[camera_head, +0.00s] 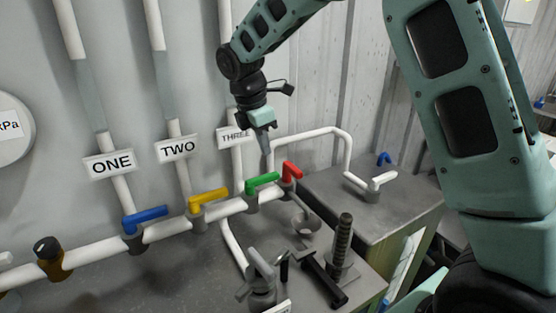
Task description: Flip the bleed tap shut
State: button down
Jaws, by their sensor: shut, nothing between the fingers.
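No tap in the camera_head view carries a readable "bleed" label, so I cannot tell which one is the bleed tap. Along the white pipe are taps with a blue handle (145,219), a yellow handle (209,197), a green handle (263,182) and a red handle (291,172). A tap with a white handle (380,180) stands on the grey box at right. A small blue handle (384,158) is behind it. My gripper (266,150) is shut and empty, pointing down just above the green and red handles, apparently apart from them.
Signs ONE (110,164), TWO (177,149) and THREE (235,134) hang on upright pipes. A black-topped brown fitting (48,256) is at left. My arm covers the right side.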

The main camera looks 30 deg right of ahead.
jog(key=shift+w+d+r, duration=0.1)
jog(key=shift+w+d, duration=0.3)
jog(key=shift+w, duration=0.15)
jog(key=d+f+p, duration=0.4)
jog(key=d+f, duration=0.2)
jog(key=f, duration=0.3)
jog(key=shift+d+f+p, duration=0.2)
jog(key=shift+f+p, duration=0.15)
jog(key=shift+p, duration=0.05)
